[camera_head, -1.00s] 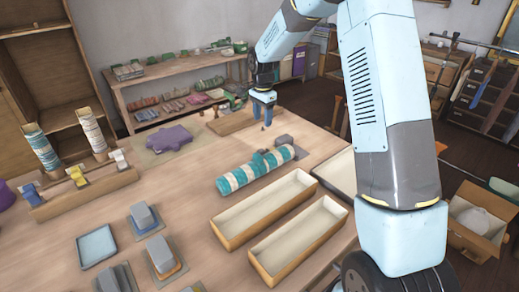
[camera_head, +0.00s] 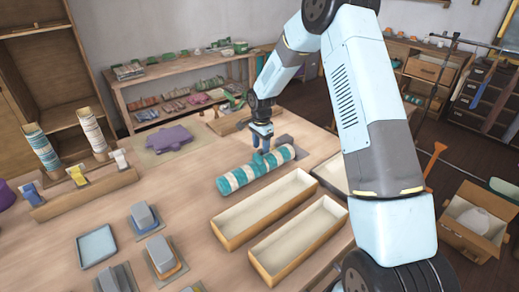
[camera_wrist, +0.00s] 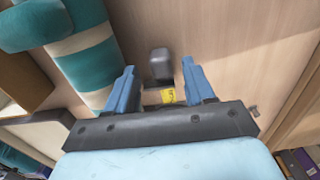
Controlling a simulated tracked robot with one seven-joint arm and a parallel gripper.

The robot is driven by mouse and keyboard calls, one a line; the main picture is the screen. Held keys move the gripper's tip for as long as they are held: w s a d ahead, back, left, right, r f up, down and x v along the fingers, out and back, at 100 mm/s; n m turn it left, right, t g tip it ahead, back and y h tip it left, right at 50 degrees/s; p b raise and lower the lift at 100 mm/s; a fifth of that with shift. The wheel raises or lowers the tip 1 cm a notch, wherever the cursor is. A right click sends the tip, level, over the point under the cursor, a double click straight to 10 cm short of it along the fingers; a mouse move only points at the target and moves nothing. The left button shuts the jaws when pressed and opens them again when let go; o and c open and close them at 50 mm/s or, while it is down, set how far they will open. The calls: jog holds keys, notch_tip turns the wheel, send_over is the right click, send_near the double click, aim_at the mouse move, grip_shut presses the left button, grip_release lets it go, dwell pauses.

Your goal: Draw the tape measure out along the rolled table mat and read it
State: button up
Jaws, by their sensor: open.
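The rolled table mat (camera_head: 240,178), striped teal and white, lies on the table; it also shows at the left of the wrist view (camera_wrist: 88,65). My gripper (camera_head: 262,148) is open and points down at the mat's far side, near its middle. In the wrist view, a small grey piece with a yellow, dark-marked patch (camera_wrist: 168,96) shows between the spread fingers and looks like the tape measure. A grey rounded block (camera_wrist: 160,62) stands just beyond it. Neither is visibly gripped. I cannot tell whether any tape is drawn out.
Two open cream-lined trays (camera_head: 262,208) lie in front of the mat. A purple folded piece (camera_head: 170,139) lies behind to the left. Several grey blocks (camera_head: 160,252) stand front left.

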jog(key=shift+f, duration=0.8)
grip_shut()
